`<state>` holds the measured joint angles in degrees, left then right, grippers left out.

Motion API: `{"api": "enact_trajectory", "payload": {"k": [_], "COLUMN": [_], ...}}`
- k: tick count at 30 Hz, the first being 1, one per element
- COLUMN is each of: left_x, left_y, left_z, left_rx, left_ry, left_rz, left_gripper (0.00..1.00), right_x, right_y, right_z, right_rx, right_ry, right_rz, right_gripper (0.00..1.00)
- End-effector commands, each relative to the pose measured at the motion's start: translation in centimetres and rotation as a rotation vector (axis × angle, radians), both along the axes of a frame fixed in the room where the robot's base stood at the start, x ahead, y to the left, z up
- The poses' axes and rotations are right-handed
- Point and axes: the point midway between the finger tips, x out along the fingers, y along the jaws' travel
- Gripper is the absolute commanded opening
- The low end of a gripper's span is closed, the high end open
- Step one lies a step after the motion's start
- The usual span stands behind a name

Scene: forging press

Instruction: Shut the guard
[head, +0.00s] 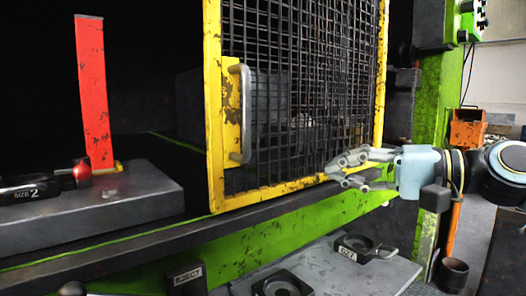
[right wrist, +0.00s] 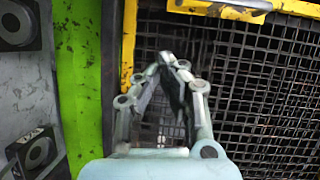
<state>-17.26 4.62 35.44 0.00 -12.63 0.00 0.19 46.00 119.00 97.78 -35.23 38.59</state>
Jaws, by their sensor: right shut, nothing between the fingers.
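The guard (head: 215,120) is a yellow-framed black mesh panel standing in front of the right part of the press opening. The left part of the opening is uncovered. A grey vertical handle (head: 245,113) sits on the guard's left side; it also shows at the top of the right wrist view (right wrist: 238,9). My right gripper (head: 338,171) is shut and empty, in front of the guard's lower right part, to the right of and below the handle. In the right wrist view its fingertips (right wrist: 167,58) meet in front of the mesh. My left gripper is not in view.
A red upright block (head: 93,95) stands on a grey slab (head: 120,205) inside the opening, beside a dark tool marked SIZE 2 (head: 30,190). A green beam (head: 260,240) runs below the guard. A grey shelf (head: 320,270) with dark blocks juts out in front.

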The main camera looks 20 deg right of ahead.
Motion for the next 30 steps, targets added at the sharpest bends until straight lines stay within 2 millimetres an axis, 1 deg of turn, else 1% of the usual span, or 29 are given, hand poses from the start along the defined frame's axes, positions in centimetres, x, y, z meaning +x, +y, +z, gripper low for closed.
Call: {"api": "enact_trajectory", "payload": {"k": [1,3,6,11,14,20,27,30], "left_x": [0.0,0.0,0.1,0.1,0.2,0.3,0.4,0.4], "left_y": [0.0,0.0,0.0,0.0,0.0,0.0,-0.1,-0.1], "left_z": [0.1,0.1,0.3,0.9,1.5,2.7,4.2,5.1], "left_rx": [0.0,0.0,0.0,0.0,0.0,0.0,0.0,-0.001], "left_ry": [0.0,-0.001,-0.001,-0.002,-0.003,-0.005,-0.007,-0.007], "left_rz": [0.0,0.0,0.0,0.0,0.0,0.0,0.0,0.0], "left_gripper": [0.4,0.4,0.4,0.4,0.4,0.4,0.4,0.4], "right_x": [0.3,0.5,0.7,1.4,2.2,4.4,7.5,6.3], "right_y": [-0.4,-0.6,-0.6,0.2,1.1,3.5,7.0,8.3], "right_z": [1.9,3.6,4.6,4.8,5.0,5.0,4.9,4.8], "right_rx": [0.051,0.11,0.148,0.157,0.158,0.157,0.155,0.151], "right_ry": [0.006,0.016,0.025,0.022,0.023,0.025,0.025,0.028], "right_rz": [0.001,0.002,0.003,0.004,0.004,0.004,0.005,0.006], "right_gripper": [0.0,0.0,0.0,0.0,0.0,0.0,0.0,0.0]}}
